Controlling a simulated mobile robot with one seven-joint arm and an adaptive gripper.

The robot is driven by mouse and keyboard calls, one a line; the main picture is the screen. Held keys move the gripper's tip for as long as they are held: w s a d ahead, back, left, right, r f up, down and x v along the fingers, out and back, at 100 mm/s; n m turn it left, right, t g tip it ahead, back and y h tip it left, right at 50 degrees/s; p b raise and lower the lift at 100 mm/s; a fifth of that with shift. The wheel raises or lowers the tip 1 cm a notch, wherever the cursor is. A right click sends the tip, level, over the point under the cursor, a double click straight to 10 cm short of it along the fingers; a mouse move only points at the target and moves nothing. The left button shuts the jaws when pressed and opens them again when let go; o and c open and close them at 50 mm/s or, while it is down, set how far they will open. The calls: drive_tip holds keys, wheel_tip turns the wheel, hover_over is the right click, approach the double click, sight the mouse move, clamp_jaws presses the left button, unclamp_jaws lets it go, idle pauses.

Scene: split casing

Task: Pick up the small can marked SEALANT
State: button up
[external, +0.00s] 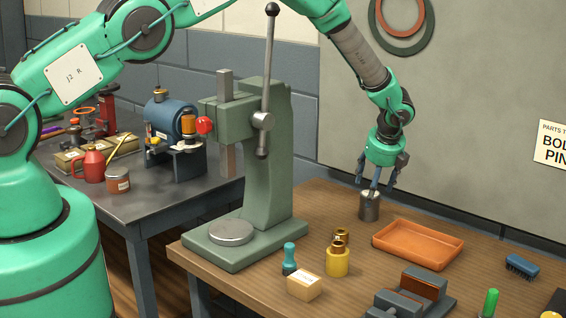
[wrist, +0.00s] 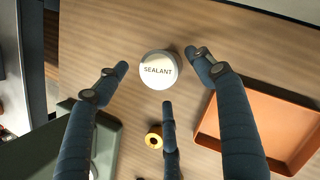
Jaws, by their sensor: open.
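The small can marked SEALANT (wrist: 158,70) has a pale round lid with dark lettering and faces up in the wrist view. In the external view it is a grey metal can (external: 369,208) standing upright on the wooden bench, left of the orange tray. My gripper (external: 377,183) points down just above the can, its fingers spread. In the wrist view my gripper (wrist: 160,76) is open, with its three dark fingers around the lid's outline and apart from it. Whether the fingertips reach below the lid's height is hard to tell.
The orange tray (external: 418,255) lies close to the right of the can. A green press (external: 262,165) stands to the left. The bench behind the can is clear.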

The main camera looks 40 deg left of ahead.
drive_tip(key=shift+f, duration=0.1)
drive_tip(key=shift+p+x, duration=0.7)
drive_tip(key=shift+x, duration=1.8)
drive_tip(key=shift+d, duration=0.1)
drive_tip(key=c, duration=1.3)
drive_tip(key=shift+r+b, duration=0.8)
drive_tip(key=shift+r, duration=4.2)
